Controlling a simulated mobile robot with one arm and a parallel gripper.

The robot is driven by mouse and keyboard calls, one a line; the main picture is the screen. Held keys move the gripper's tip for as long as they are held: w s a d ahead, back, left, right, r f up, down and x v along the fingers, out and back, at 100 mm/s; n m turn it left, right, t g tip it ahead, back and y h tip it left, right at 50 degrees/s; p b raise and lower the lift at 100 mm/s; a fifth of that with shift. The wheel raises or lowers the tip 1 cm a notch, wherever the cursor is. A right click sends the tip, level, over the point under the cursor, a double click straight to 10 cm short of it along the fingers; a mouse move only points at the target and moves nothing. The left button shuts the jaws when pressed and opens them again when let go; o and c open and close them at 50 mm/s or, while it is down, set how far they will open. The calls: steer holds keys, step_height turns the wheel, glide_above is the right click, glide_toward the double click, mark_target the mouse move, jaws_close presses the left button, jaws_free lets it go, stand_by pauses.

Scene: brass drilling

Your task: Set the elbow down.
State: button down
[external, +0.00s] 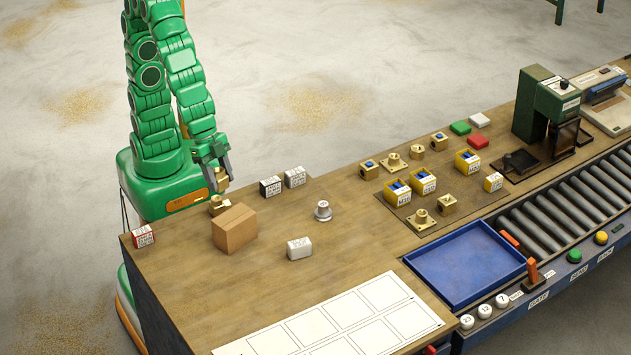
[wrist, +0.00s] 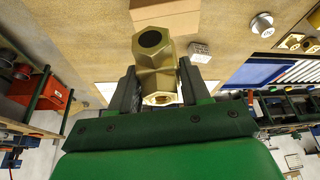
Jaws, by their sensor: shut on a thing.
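My gripper (external: 219,172) hangs over the back left of the wooden table (external: 190,264), its jaws pointing down. It is shut on a brass elbow (external: 222,179). In the wrist view the elbow (wrist: 152,58) sits between the dark jaws (wrist: 158,92), one round dark opening facing the camera and another opening lower down, between the jaws. In the external view brass also shows lower, beside the cardboard box (external: 234,228); I cannot tell whether it is part of the held elbow or a separate piece. Contact with the table is unclear.
A black-and-white box (external: 270,187), a white box (external: 299,248), a grey round part (external: 322,211) and a red-and-white box (external: 143,236) stand around. A blue tray (external: 466,262) lies right. Table between the cardboard box and the white grid sheet (external: 335,325) is clear.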

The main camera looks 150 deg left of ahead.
steer(key=d+m+h, duration=0.1)
steer(key=d+m, duration=0.2)
steer(key=d, duration=0.5)
steer(key=w+f, duration=0.4)
steer(key=w+d+f, duration=0.1)
steer(key=w+f, duration=0.2)
steer(key=f, duration=0.1)
steer(key=w+f, duration=0.4)
steer(key=f, duration=0.1)
steer(key=shift+w+d, duration=0.3)
steer(key=shift+w, duration=0.05)
steer(key=shift+w+d+f, duration=0.1)
steer(key=shift+w+f, duration=0.65)
steer(key=shift+f, duration=1.75)
steer(key=shift+f, duration=0.1)
steer(key=c, duration=0.5)
jaws_free()
